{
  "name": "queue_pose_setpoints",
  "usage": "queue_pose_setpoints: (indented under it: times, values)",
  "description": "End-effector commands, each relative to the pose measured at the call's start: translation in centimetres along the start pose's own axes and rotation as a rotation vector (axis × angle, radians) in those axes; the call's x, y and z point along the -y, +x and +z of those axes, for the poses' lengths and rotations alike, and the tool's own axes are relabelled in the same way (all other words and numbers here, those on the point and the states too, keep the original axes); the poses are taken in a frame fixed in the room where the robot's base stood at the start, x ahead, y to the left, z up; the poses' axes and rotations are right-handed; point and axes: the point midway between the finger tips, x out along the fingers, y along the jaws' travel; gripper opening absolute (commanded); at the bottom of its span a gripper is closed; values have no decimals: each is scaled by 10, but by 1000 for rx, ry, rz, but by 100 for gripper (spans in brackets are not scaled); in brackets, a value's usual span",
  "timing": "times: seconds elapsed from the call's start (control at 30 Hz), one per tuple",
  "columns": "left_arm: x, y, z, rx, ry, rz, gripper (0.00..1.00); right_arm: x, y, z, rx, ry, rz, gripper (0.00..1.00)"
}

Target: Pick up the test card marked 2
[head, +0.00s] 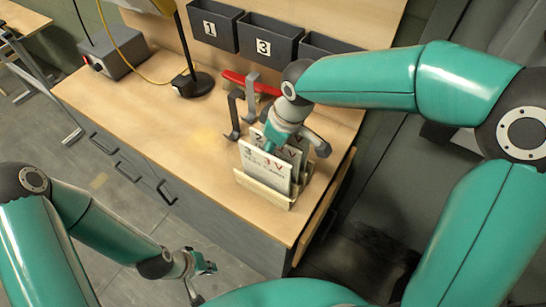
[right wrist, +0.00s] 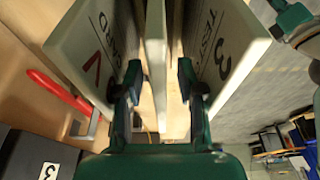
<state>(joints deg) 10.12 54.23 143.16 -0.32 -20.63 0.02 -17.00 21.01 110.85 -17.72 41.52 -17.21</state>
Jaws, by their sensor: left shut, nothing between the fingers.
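Several white test cards stand upright in a wooden rack (head: 262,190) at the bench's near right corner. The front card, marked 3 (head: 264,168), faces me. The card marked 2 (head: 257,136) is behind it, mostly hidden. My right gripper (right wrist: 159,72) points down among the cards, fingers apart on either side of a middle card (right wrist: 155,45) seen edge-on; its number does not show there. Gaps show between that card and the fingers. The card marked 3 also shows on the right in the wrist view (right wrist: 228,50). My left gripper (head: 200,276) is shut and empty, low over the floor.
Dark bins marked 1 (head: 213,25) and 3 (head: 268,42) hang behind the bench. A lamp base (head: 192,84) stands farther left.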

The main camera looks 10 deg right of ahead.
Motion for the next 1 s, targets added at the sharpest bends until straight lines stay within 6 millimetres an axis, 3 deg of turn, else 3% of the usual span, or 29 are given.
queue_pose_setpoints:
  times: [1.0]
  values:
    - [2, 6, 0, 0, 0, 0, 0, -1, 4, 2, 0, 3, 1, 39]
